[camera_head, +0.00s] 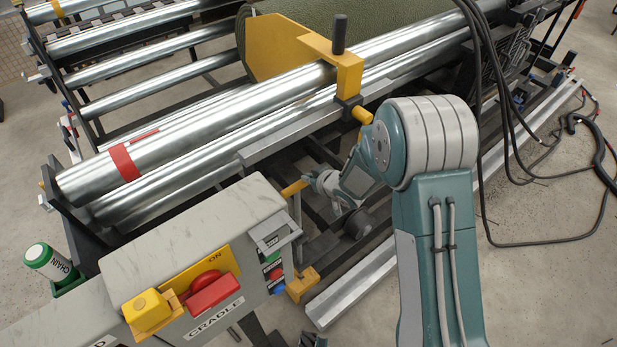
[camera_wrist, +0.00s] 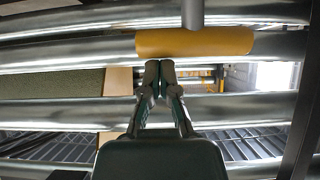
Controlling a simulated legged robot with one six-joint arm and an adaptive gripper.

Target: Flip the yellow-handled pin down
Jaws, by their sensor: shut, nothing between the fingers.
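A yellow handle (camera_head: 294,188), which looks like the pin's, sits among the frame bars, left of my wrist and behind the control box. A grey rod seems to join it. In the wrist view the yellow handle (camera_wrist: 195,42) lies crosswise with the grey rod (camera_wrist: 192,12) meeting its upper edge. My gripper (camera_wrist: 158,68) is shut and empty, its fingertips just below the handle's left half in that view. Whether they touch it cannot be told. In the head view my arm hides part of the area around the gripper.
A control box (camera_head: 200,235) with a red button (camera_head: 206,286) stands close at left front. Long steel rollers (camera_head: 200,145) and a yellow bracket (camera_head: 347,75) lie behind. Black cables (camera_head: 487,70) hang at right. Open floor (camera_head: 540,270) lies right.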

